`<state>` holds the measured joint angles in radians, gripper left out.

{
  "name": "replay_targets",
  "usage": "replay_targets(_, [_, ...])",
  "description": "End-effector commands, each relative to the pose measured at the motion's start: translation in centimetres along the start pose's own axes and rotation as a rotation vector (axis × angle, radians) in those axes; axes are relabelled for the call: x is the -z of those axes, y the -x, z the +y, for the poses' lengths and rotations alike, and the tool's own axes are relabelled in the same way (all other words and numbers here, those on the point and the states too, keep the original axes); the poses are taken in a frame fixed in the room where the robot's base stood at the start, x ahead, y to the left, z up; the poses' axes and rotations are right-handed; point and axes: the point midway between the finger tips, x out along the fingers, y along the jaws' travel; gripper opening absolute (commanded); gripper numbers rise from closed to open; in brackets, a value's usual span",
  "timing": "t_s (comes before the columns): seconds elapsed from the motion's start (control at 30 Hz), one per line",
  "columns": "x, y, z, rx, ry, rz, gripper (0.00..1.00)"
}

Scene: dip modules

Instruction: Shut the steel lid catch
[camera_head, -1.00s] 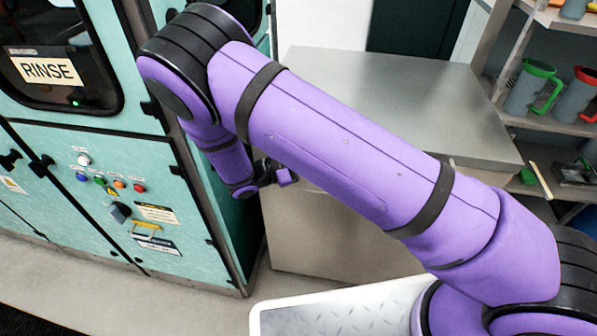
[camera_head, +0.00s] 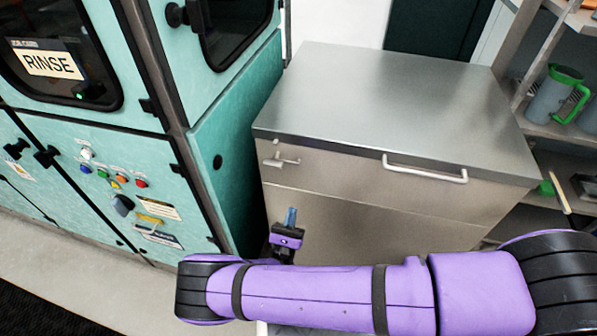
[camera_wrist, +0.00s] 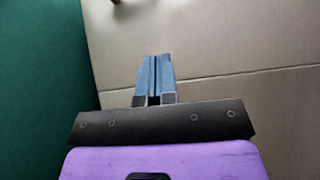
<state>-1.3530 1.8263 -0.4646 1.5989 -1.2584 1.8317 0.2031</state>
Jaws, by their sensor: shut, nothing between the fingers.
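The steel lid catch (camera_head: 281,160) is a small metal latch on the upper left front of a steel cabinet with a flat lid (camera_head: 390,100). A small dark part at the top edge of the wrist view (camera_wrist: 116,2) may be the catch; too little shows to tell. My gripper (camera_head: 290,215) points up in front of the cabinet's lower left front, below the catch and apart from it. In the wrist view its blue fingers (camera_wrist: 155,75) are together with nothing between them. I cannot tell whether the catch is open or shut.
A bar handle (camera_head: 425,170) sticks out on the cabinet front, right of the catch. The teal machine (camera_head: 235,140) stands close on the left. Shelves with jugs (camera_head: 556,98) stand at the right.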

Motion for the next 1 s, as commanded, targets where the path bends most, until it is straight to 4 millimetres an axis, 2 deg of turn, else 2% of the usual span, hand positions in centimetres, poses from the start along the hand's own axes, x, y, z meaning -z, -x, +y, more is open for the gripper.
replay_targets(0.13, [0.2, 0.3, 0.0, -0.026, -0.005, -0.009, 0.0])
replay_targets(0.27, [0.2, -1.0, 0.1, -0.024, -0.004, -0.008, 0.0])
replay_targets(0.73, [0.1, -9.4, 0.2, -0.021, -0.004, -0.007, 0.0])
replay_targets(1.0, [-2.3, -11.8, 0.3, -0.023, -0.006, -0.007, 0.0])
